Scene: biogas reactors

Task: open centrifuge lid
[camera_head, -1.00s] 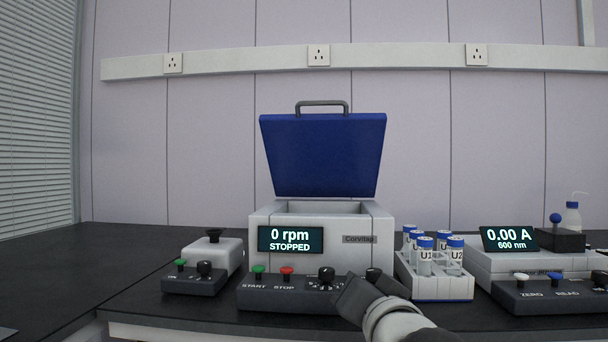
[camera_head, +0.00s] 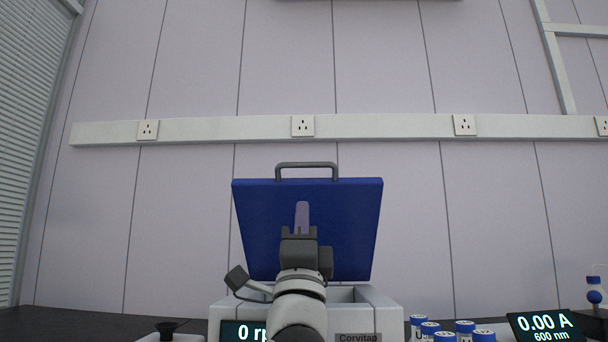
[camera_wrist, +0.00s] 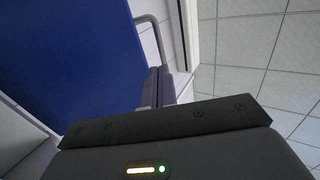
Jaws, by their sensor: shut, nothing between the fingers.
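The centrifuge (camera_head: 378,306) stands on the bench at the lower middle of the head view, its display partly hidden by my arm. Its blue lid (camera_head: 345,225) stands raised, tilted up behind the open top, with a grey handle (camera_head: 306,166) on its upper edge. My gripper (camera_head: 302,212) points up in front of the lid's middle, below the handle, its fingers shut and empty. In the wrist view the fingers (camera_wrist: 157,88) show closed together, with the blue lid (camera_wrist: 70,65) to their left and the handle (camera_wrist: 155,32) beyond them. Whether the fingers touch the lid I cannot tell.
Blue-capped tubes (camera_head: 430,328) stand right of the centrifuge. A black knob (camera_head: 166,328) shows at the lower left.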

